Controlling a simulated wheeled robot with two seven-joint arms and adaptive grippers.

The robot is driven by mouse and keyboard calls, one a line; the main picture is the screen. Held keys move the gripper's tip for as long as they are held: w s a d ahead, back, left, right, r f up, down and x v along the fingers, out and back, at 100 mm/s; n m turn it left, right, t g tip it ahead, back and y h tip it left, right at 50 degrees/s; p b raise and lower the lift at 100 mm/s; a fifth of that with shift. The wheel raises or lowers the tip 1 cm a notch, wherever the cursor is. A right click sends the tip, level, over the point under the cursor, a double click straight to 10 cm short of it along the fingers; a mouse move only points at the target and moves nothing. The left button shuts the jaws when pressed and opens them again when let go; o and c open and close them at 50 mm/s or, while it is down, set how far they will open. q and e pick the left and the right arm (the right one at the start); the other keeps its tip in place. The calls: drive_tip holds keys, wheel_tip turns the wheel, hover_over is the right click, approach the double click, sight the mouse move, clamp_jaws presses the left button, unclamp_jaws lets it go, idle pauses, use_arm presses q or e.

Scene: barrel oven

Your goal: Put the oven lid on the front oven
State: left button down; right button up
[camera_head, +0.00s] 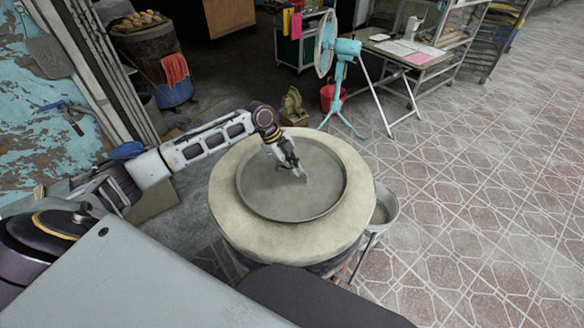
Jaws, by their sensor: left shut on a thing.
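The front oven (231,215) is a round barrel with a wide pale top ring, just ahead of me. The oven lid (318,195) is a grey round disc with a raised rim. It lies over the middle of the oven's top, inside the pale ring. My left gripper (297,172) reaches in from the left and is shut at the lid's centre, on what seems to be its handle. The gripper hides the handle. Whether the lid rests fully on the oven or hangs slightly above it I cannot tell. My right gripper is not in view.
A metal bowl on a stand (386,207) is close to the oven's right side. A turquoise fan (343,75) and a table (425,62) stand behind. Another barrel (165,82) with a red cloth is at the back left. Tiled floor at the right is clear.

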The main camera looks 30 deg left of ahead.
use_arm(q)
drive_tip(key=c, duration=1.9)
unclamp_jaws()
drive_tip(key=o, duration=0.3)
drive_tip(key=shift+o, duration=0.3)
drive_tip(key=shift+v, duration=0.8)
drive_tip(key=v, duration=1)
drive_tip(key=shift+r, duration=0.25)
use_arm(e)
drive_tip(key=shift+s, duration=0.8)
use_arm(q)
drive_tip(key=shift+a, duration=0.1)
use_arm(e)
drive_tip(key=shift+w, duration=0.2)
